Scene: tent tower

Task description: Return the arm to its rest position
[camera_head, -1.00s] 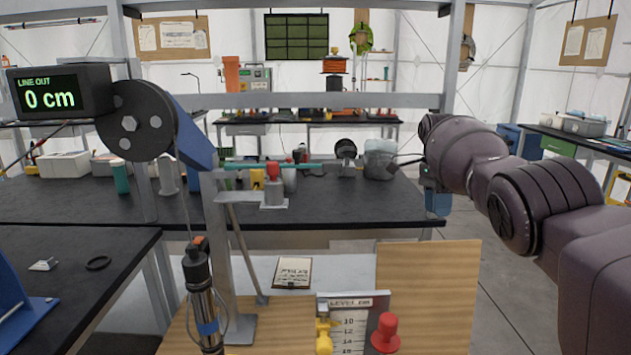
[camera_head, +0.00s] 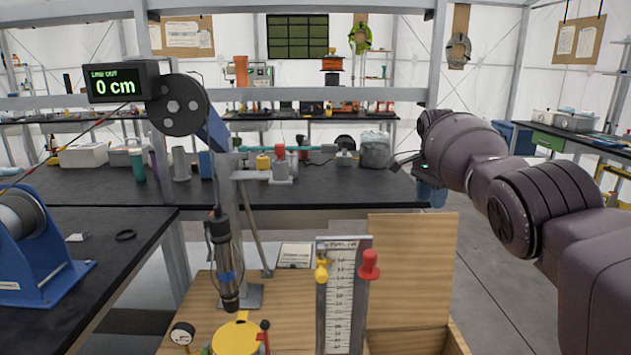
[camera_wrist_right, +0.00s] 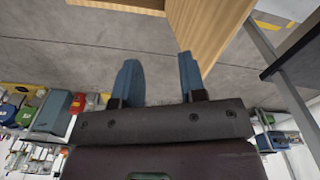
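My right arm comes in from the right in the head view, a thick dark purple arm. It reaches out over the floor to the right of the bench. Its gripper (camera_head: 430,190) is at the far end, small and partly hidden by the wrist. In the right wrist view, the two blue fingers (camera_wrist_right: 161,78) are spread apart. Nothing is between them, and grey floor shows in the gap. My left gripper is in neither view.
A wooden box (camera_head: 410,260) stands below the right gripper, its panel close to one finger in the wrist view. A level scale (camera_head: 339,300), a hanging dark cylinder (camera_head: 225,262) and a yellow-lidded vessel (camera_head: 236,338) stand left. The black bench (camera_head: 330,190) lies behind.

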